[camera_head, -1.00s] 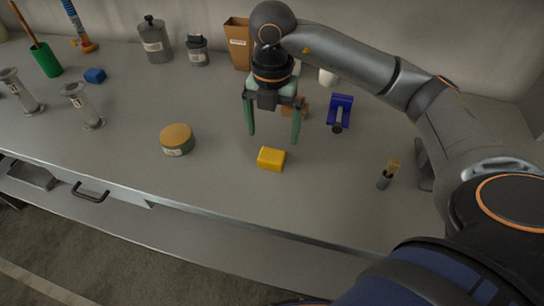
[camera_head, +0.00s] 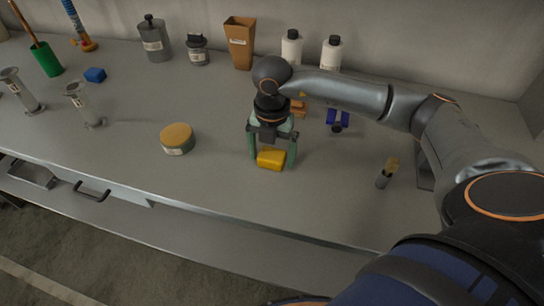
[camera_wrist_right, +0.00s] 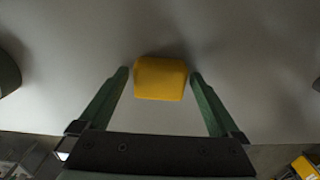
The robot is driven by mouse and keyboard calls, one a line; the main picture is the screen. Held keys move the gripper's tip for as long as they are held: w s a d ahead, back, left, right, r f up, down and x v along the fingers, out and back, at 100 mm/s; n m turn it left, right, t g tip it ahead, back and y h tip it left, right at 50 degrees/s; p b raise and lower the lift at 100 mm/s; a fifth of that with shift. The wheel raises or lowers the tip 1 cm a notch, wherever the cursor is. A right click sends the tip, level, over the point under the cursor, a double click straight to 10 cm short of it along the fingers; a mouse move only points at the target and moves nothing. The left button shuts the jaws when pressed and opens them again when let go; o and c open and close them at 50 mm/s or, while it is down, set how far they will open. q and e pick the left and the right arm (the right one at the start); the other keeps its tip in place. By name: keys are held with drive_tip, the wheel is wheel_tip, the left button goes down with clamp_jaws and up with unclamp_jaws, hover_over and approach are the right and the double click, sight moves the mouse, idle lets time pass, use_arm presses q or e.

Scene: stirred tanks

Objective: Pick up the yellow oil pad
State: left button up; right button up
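The yellow oil pad (camera_head: 271,159) lies on the grey bench top near its front edge. My right gripper (camera_head: 272,163) is lowered over it, with one green finger on each side of the pad. In the right wrist view the pad (camera_wrist_right: 160,78) sits between the two fingertips (camera_wrist_right: 160,73), with a narrow gap showing at each side. The fingers are open. My left gripper is in neither current view.
A round tin with a yellow-brown lid (camera_head: 177,138) stands left of the pad. A small grey holder with a brush (camera_head: 384,178) is to the right. A blue object (camera_head: 338,119) and an orange-brown block (camera_head: 298,108) are behind. The bench's front edge (camera_head: 250,221) is close.

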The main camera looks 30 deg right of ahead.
sight(271, 154)
drive_tip(key=c, duration=1.2)
drive_tip(key=shift+r, duration=0.45)
wheel_tip(271, 154, up, 2)
drive_tip(key=shift+w+r+b, duration=0.1)
drive_tip(key=shift+r+b, duration=0.15)
drive_tip(key=shift+b, duration=0.05)
drive_tip(key=a+r, duration=0.3)
drive_tip(key=a, duration=0.1)
drive_tip(key=a+r, duration=0.3)
drive_tip(key=a, duration=0.2)
drive_tip(key=w+a+r, duration=0.1)
drive_tip(key=a+r, duration=0.2)
drive_tip(key=a, duration=0.2)
drive_tip(key=shift+r, duration=0.35)
